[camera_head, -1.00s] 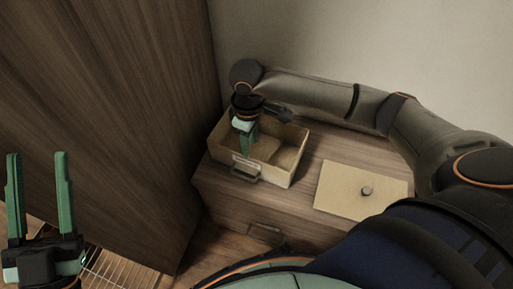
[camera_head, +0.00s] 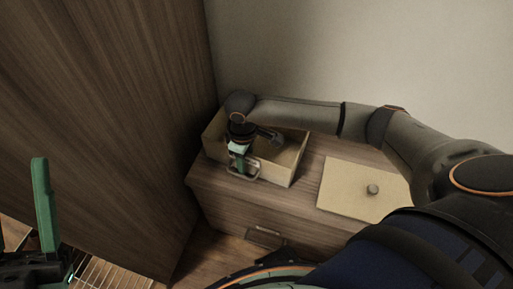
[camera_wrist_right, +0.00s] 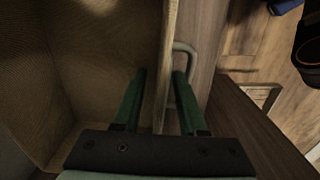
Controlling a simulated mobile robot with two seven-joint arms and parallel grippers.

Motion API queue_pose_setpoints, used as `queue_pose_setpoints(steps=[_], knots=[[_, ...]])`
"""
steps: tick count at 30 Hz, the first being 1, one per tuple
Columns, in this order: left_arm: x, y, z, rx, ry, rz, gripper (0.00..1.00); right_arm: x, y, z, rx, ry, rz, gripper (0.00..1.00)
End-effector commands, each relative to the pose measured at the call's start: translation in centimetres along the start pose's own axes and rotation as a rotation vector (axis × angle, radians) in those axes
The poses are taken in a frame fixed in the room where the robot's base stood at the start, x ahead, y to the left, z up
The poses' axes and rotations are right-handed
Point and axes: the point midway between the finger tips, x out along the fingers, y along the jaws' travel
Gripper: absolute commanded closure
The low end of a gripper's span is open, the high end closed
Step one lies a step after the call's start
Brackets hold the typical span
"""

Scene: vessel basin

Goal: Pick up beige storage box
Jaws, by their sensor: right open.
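The beige storage box (camera_head: 280,172) is an open box with a metal handle on its front wall, standing on a wooden cabinet. My right gripper (camera_head: 239,168) points down at the box's front wall near the handle. In the right wrist view, the open right gripper (camera_wrist_right: 160,98) has one finger inside the box and one outside, with the box's wall (camera_wrist_right: 167,70) between them. The outer finger is close to the handle (camera_wrist_right: 193,62); whether they touch is unclear. My left gripper (camera_head: 43,205) is at the lower left, away from the box, with one finger clearly visible.
The wooden cabinet (camera_head: 225,210) has a drawer handle on its front. A flat beige lid (camera_head: 345,190) with a round knob lies on its top, right of the box. A tall wooden panel (camera_head: 120,120) stands close on the left. A wall is behind.

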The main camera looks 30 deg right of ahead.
Motion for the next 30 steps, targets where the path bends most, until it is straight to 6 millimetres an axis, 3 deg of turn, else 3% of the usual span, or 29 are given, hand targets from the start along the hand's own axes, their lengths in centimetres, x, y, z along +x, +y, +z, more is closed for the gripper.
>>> queue_pose_setpoints(steps=[2, 8, 19, 30], knots=[[-0.35, 0.33, 0.38, -0.01, -0.001, 0.003, 0.5, 0.92, 0.07, 0.05, 0.001, -0.001, 0.001, 0.59], [-0.21, 0.4, 0.31, -0.014, -0.004, 0.008, 0.5, 0.79, 0.07, 0.04, 0.001, 0.0, 0.001, 0.59], [-0.22, 0.36, 0.31, -0.011, -0.003, 0.009, 0.5, 0.77, 0.07, 0.05, 0.001, 0.0, 0.001, 0.99], [-0.23, 0.31, 0.3, -0.008, -0.002, 0.008, 0.5, 0.77, 0.08, 0.06, 0.001, 0.0, 0.001, 1.0]])
